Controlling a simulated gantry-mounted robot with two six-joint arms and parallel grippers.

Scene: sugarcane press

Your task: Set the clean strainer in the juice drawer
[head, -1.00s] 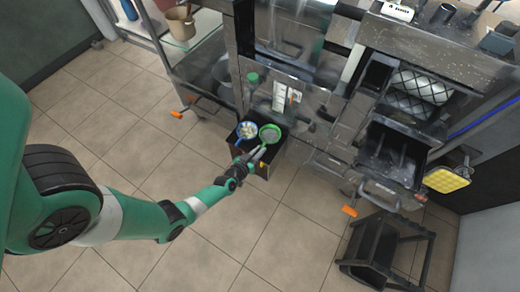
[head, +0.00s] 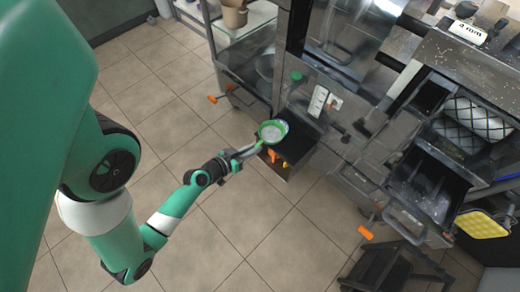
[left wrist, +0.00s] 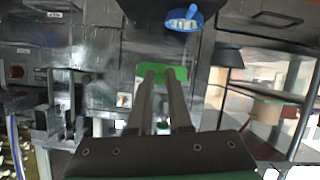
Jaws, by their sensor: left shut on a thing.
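The green strainer (head: 271,132) has a pale mesh and shows in the head view above the dark open drawer (head: 296,150) at the front of the press. My left gripper (head: 255,149) is shut on its green handle. In the left wrist view, green (left wrist: 179,73) shows at the fingertips of the left gripper (left wrist: 165,76); the mesh does not show there. A blue strainer (left wrist: 184,22) with pale bits in it shows at the top of that view. In the head view it is mostly hidden behind the green one. My right gripper is not in view.
The metal press (head: 355,130) stands behind and right of the drawer. A dark stand (head: 385,268) is on the floor at lower right. A shelf (head: 250,25) with a pot is at the top. The tiled floor (head: 240,240) in front is clear.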

